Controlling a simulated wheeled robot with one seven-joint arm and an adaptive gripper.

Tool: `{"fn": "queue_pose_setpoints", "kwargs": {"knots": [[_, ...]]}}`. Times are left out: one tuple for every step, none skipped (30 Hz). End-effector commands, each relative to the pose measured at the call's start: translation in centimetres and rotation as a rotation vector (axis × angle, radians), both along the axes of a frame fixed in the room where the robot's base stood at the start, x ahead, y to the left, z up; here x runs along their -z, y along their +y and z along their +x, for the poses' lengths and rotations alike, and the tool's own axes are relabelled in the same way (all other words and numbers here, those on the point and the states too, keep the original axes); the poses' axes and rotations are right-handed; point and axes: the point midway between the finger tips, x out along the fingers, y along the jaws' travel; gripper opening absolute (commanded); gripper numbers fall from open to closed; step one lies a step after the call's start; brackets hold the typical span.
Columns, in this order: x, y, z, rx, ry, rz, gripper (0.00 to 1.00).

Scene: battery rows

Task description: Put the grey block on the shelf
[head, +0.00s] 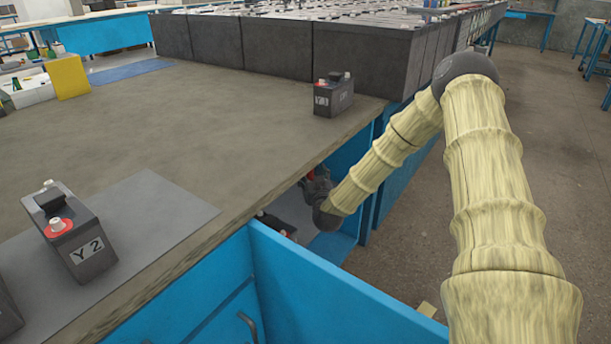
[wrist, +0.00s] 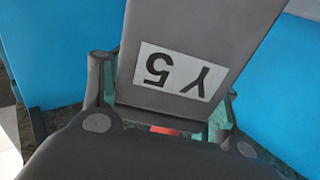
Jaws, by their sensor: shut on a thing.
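A grey block (wrist: 190,45) with a white "Y 5" label fills the middle of the wrist view, its label upside down there. My gripper (wrist: 165,92) is shut on it, one finger on each side. In the head view my gripper (head: 317,186) is low beside the table's right edge, at the open blue shelf space (head: 331,244) under the tabletop. A bit of red shows at the gripper. The table edge and my wrist hide most of the held block there, so I cannot tell whether it touches the shelf.
Another dark block (head: 275,222) shows partly under the table edge. A "Y 2" block (head: 82,240) stands on a grey mat (head: 165,215), and another labelled block (head: 333,97) stands near the table's far corner. A blue panel (head: 315,290) rises in front of the shelf space.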

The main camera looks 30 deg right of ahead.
Motion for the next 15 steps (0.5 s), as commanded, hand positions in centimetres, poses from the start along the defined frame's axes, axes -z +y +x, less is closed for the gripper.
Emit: {"fn": "queue_pose_setpoints", "kwargs": {"knots": [[0.9,0.0,0.1,0.0,-0.004,-0.001,0.0],[1.3,0.0,0.1,0.001,-0.004,-0.001,0.0],[1.6,0.0,0.1,0.001,-0.005,-0.001,0.0],[1.9,0.0,0.1,0.0,-0.005,-0.001,0.0],[2.0,0.0,0.1,0.0,-0.005,-0.001,0.0],[2.2,0.1,0.2,-0.001,-0.005,-0.001,0.0],[2.3,0.1,0.2,-0.001,-0.005,-0.001,0.0],[2.4,0.2,0.2,-0.002,-0.005,-0.001,0.0],[2.5,0.2,0.2,-0.002,-0.006,-0.001,0.0],[2.6,0.2,0.2,-0.002,-0.006,-0.001,0.0],[2.8,0.2,0.2,-0.003,-0.006,-0.001,0.0],[3.2,0.3,0.3,-0.003,-0.005,-0.001,0.0],[3.5,0.3,0.3,-0.003,-0.005,-0.001,0.0],[3.9,0.3,0.3,-0.003,-0.005,-0.001,0.0],[4.4,0.3,0.3,-0.003,-0.005,-0.001,0.0]]}}
